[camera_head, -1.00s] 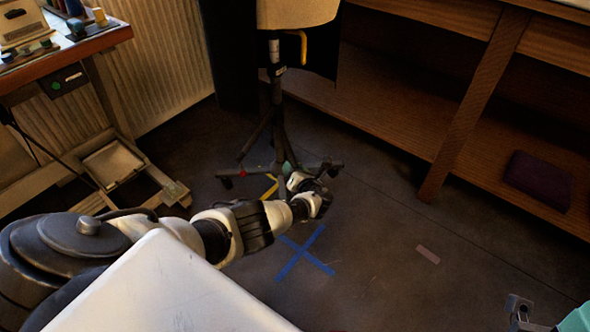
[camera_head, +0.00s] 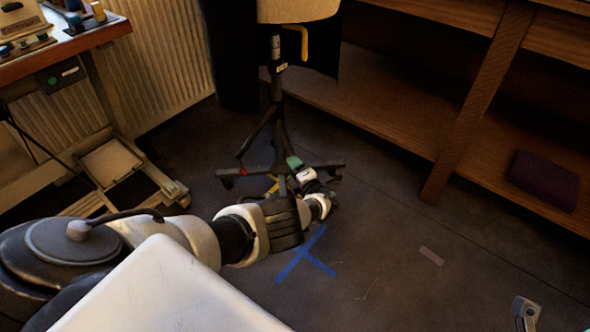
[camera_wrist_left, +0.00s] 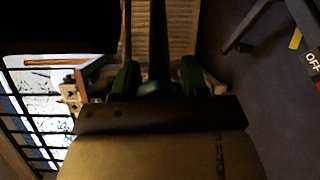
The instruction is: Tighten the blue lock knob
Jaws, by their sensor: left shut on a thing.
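My left arm reaches in to the low part of a dark wheeled stand (camera_head: 277,130), and my left gripper (camera_head: 293,164) with its green finger is at the pole just above the wheeled base. In the left wrist view, the two dark green fingers (camera_wrist_left: 160,80) flank a dark bluish piece (camera_wrist_left: 154,88) at the pole, which I take for the blue lock knob. They are shut on it. The knob is hidden in the head view. A grey part, likely of my right gripper (camera_head: 526,311), shows at the lower right; its jaws are not clear.
A pale form (camera_head: 297,10) with a yellow lever (camera_head: 303,42) tops the stand. A wooden shelf unit (camera_head: 463,120) with a purple block (camera_head: 543,180) stands right. A workbench (camera_head: 70,45) is at left. A blue tape cross (camera_head: 307,257) marks clear floor.

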